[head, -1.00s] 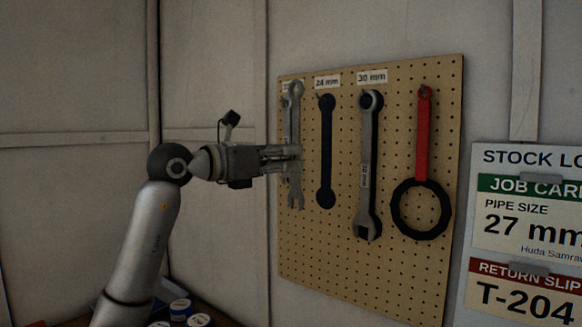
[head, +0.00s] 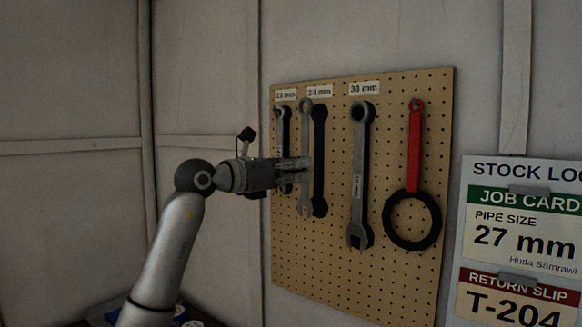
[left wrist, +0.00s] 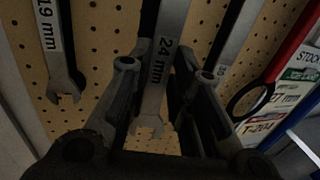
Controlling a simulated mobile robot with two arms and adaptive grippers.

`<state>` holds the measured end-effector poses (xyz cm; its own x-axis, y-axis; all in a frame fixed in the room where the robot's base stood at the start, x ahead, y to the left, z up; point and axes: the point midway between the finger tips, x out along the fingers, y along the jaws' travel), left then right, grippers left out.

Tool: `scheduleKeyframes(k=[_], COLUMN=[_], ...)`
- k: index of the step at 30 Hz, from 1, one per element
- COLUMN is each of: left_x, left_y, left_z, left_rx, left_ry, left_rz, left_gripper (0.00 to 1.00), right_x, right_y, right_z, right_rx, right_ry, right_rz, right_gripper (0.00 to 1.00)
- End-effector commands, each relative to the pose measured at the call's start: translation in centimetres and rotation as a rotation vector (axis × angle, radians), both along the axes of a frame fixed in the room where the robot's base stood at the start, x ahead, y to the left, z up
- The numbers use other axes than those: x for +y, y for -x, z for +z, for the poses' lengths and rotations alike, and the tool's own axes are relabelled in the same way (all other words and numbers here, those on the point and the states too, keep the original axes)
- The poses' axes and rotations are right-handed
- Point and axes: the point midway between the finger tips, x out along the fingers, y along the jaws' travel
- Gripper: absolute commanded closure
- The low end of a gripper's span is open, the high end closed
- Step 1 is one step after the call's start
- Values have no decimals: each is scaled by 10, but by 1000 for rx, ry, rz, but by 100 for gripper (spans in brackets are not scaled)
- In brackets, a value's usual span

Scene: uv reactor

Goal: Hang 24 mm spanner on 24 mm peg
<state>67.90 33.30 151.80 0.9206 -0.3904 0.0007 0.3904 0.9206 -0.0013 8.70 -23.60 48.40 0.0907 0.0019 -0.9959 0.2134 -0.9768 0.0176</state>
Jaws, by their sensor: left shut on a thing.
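My left gripper (head: 301,168) is shut on the grey 24 mm spanner (head: 306,196) around its shaft. The spanner is upright, ring end up and open jaw down, in front of the pegboard. Its "24 mm" marking shows in the left wrist view (left wrist: 162,60), between the fingers. In the head view it stands just left of the black 24 mm outline (head: 320,165), under the "24 mm" label (head: 319,92). The ring overlaps the outline's left side. The 24 mm peg cannot be made out, and the gap to the board is unclear. My right gripper is out of view.
The pegboard (head: 345,270) also carries a 19 mm spanner (left wrist: 60,55) close left of my gripper, a 30 mm spanner (head: 358,185) to the right, and a red-handled tool with a black ring (head: 416,145). Paper cards (head: 520,230) hang on the right wall.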

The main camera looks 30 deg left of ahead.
Motion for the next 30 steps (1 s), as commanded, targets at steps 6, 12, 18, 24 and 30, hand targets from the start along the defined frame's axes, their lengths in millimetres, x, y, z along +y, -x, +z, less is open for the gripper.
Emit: scheduleKeyframes(k=[6, 12, 18, 24, 30], left_x=[-2, -4, -4, -4, -5], left_y=[-13, -24, -32, -34, -35], left_z=[2, 0, -5, -7, -8], left_rx=[-3, -2, -3, -3, -4], left_ry=[2, 1, 0, 0, 1], left_rz=[0, 0, 1, 1, 1], left_gripper=[100, 100, 100, 100, 100], right_x=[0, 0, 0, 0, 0], right_y=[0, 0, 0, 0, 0], right_z=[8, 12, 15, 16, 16], right_rx=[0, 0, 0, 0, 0], right_ry=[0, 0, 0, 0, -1], right_rz=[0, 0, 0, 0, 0], right_gripper=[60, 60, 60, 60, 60])
